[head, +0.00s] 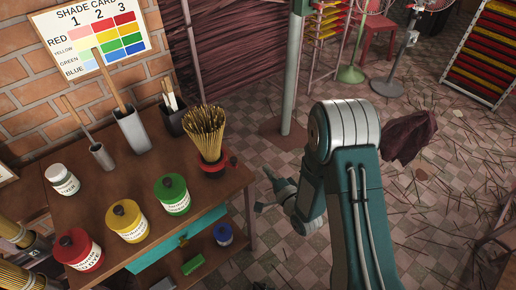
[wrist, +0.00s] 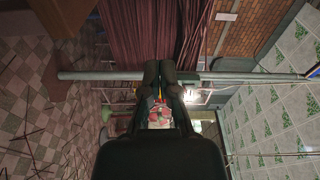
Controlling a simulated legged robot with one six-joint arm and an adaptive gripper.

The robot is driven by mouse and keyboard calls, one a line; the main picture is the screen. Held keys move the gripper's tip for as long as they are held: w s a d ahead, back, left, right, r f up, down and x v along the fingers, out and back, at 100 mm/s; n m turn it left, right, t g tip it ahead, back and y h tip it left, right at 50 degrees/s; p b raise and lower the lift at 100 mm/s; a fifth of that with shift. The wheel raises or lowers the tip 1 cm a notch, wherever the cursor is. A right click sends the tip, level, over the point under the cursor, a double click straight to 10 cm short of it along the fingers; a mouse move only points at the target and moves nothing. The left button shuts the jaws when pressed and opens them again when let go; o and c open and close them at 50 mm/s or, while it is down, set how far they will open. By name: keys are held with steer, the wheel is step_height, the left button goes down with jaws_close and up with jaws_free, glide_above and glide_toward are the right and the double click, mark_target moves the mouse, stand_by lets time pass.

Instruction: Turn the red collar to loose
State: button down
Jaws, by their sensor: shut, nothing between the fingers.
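A red collar-like ring (head: 213,166) sits round the foot of a bundle of tan incense sticks (head: 205,132) on the right part of the wooden table; a small dark red knob shows at its right side. I cannot tell whether it is tight or loose. My gripper (wrist: 160,70) is shut and empty in the wrist view, its two dark fingers side by side. In the head view it is small and partly behind my arm, off the table's right edge and apart from the ring. The ring is not clearly seen in the wrist view.
Red (head: 78,250), yellow (head: 126,221) and green (head: 172,194) jars stand at the table's front. A white jar (head: 62,179) and tool holders (head: 131,130) stand behind. A pole (head: 292,70) rises beyond my arm. Loose sticks litter the tiled floor.

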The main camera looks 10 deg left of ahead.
steer(key=shift+y, duration=0.3)
steer(key=w+a, duration=0.1)
steer(key=a, duration=0.2)
steer(key=w+a, duration=0.2)
steer(key=a, duration=0.1)
steer(key=w+a, duration=0.1)
steer(key=a, duration=0.2)
steer(key=shift+w+f, duration=0.1)
steer(key=shift+w, duration=0.05)
steer(key=shift+s+a, duration=0.25)
steer(key=shift+s, duration=0.1)
steer(key=shift+d, duration=0.1)
steer(key=shift+d, duration=0.2)
steer(key=shift+a, duration=0.1)
steer(key=shift+s+a+m+h, duration=0.15)
steer(key=shift+s+m+h, duration=0.15)
steer(key=shift+m+h, duration=0.15)
